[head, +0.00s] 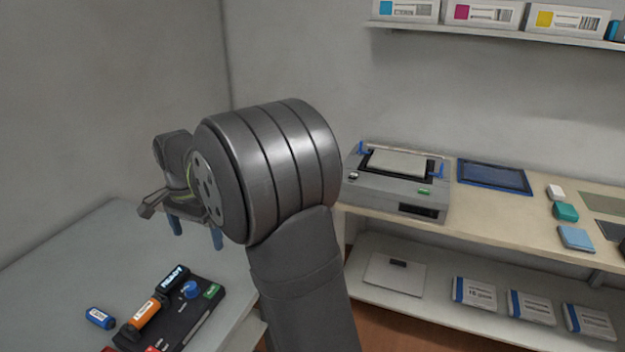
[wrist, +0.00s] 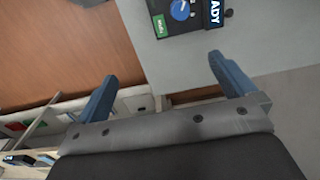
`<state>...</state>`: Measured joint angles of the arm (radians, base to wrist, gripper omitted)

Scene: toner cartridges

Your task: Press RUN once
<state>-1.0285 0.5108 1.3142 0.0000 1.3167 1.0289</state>
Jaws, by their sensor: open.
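A black device (head: 203,318) sits on the grey table at lower left, with a lit READY display (head: 174,277), a blue knob (head: 190,289) and a green button (head: 212,291) at its far right corner. The green button's lettering is too small to read surely. The wrist view shows the green button (wrist: 160,25), the blue knob (wrist: 180,9) and part of the display (wrist: 216,12) at the top edge. My gripper (head: 196,232) is open and empty, its blue fingers pointing down, apart from the device and beyond it. The fingers (wrist: 163,68) also show in the wrist view.
An orange cartridge (head: 145,316) lies on the device and a small blue one (head: 100,318) beside it. A grey printer (head: 390,195) with its own green button (head: 424,191) stands on the right bench. The table beyond the device is clear.

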